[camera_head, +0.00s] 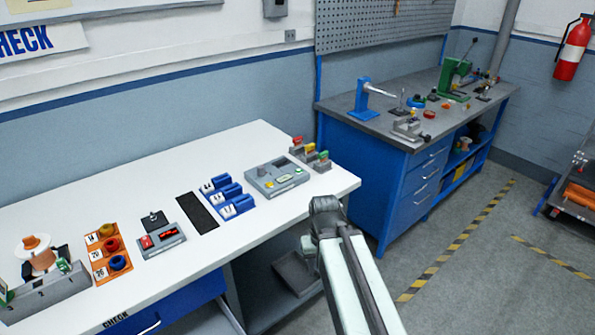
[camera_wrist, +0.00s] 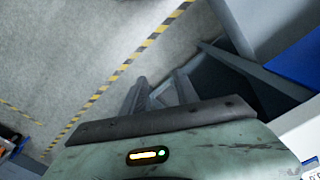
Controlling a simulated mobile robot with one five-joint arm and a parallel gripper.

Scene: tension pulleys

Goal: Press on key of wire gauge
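Two grey boxes with keys stand on the white table, and I cannot tell for sure which is the wire gauge. The smaller grey box (camera_head: 161,240) has a red key, a dark display with red marks, and a small black stand (camera_head: 154,221) behind it. The larger grey box (camera_head: 277,177), farther right, has a display and green and yellow keys. My arm rises in front of the table's right end in the head view. My gripper (camera_wrist: 161,86) shows in the wrist view with its two dark fingers apart and nothing between them, over the floor, away from both boxes.
The white table (camera_head: 120,185) also holds blue numbered holders (camera_head: 228,196), an orange spool tray (camera_head: 108,250), a black mat (camera_head: 198,212) and a spool machine (camera_head: 45,280). A blue workbench (camera_head: 390,185) stands right of it. Striped floor (camera_head: 455,240) is open at right.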

